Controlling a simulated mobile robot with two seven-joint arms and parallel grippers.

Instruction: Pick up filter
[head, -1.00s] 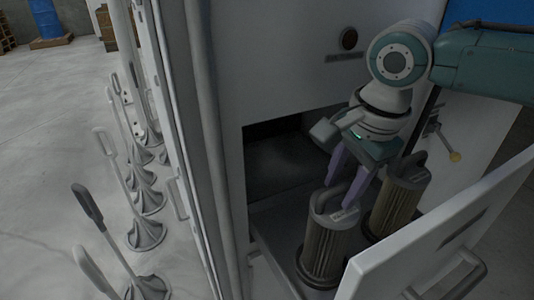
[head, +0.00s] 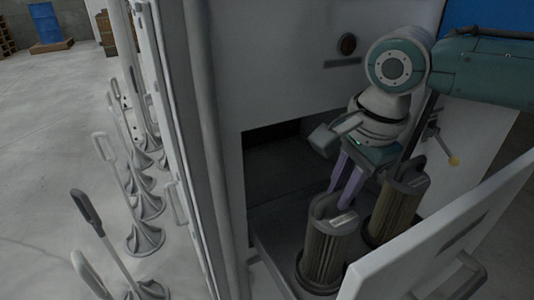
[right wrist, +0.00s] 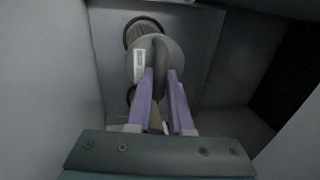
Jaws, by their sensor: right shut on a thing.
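Two cylindrical pleated filters with grey caps and loop handles stand side by side in the open cabinet compartment in the head view. My right gripper (head: 348,196) reaches down from above onto the front filter (head: 326,250). Its two purple fingers are shut on that filter's handle. In the right wrist view the fingers close around the dark handle of the filter (right wrist: 138,69), whose cap bears a white label. The filter is upright; I cannot tell whether it is clear of the compartment floor. The rear filter (head: 394,212) stands to its right. My left gripper is not in view.
The open white door (head: 440,235) stands close at the right and front of the filters. The cabinet's side wall (head: 205,130) is at the left. Several grey hoods with handles (head: 145,238) stand left on the floor.

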